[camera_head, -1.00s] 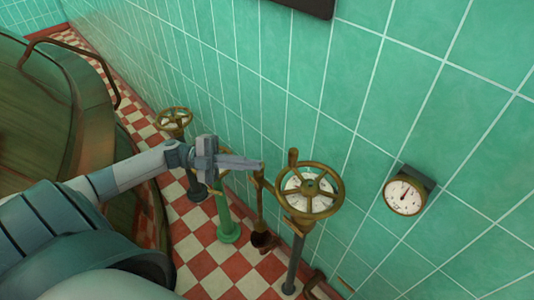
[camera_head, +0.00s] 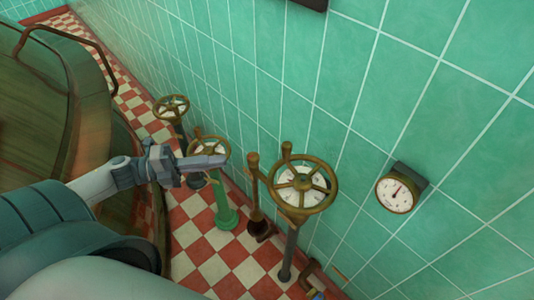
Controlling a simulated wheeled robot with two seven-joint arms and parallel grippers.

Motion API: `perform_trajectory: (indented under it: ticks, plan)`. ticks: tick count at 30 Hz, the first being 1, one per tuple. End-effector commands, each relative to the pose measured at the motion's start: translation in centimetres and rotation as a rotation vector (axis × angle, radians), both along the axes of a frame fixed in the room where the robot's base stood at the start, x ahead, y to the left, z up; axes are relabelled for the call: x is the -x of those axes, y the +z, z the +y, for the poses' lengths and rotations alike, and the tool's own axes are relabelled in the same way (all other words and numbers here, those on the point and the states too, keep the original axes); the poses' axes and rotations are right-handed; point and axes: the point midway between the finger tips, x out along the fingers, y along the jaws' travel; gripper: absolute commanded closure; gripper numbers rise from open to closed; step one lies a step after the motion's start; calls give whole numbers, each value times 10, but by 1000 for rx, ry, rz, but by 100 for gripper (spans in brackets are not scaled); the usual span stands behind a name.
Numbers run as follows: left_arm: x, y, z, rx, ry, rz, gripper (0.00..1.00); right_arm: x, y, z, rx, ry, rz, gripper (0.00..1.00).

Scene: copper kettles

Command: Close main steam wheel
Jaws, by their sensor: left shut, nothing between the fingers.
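Three brass handwheels with pale dials stand on posts along the tiled wall; I cannot tell which is the main steam wheel. The nearest wheel (camera_head: 303,186) is the largest in view and has an upright knob on its far rim. The middle wheel (camera_head: 209,137) is partly hidden behind my left gripper. The far wheel (camera_head: 172,107) stands farther back to the left. My left gripper (camera_head: 223,160) is shut and empty, its fingers pointing right across the middle wheel in the picture. It is clear of the nearest wheel. My right gripper is out of view.
A brown upright lever (camera_head: 254,190) stands between the green post (camera_head: 223,205) and the nearest wheel. A round gauge (camera_head: 396,194) is on the wall at right. A large greenish copper vessel (camera_head: 45,110) fills the left. The checkered floor (camera_head: 225,260) shows bare patches.

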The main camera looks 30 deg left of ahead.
Motion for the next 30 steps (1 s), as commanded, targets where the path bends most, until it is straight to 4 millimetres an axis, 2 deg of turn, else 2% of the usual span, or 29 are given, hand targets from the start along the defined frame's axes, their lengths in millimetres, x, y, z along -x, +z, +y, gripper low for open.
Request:
perform_trajectory:
  ticks: [11,17,19,30]
  plan:
    - [-12,2,-15,2,-1,-1,100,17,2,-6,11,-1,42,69]
    - [-28,3,-35,2,-2,-2,100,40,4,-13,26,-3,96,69]
    - [-34,4,-43,3,-1,-2,100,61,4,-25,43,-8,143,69]
    - [-67,5,-86,3,-1,-1,100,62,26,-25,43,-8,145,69]
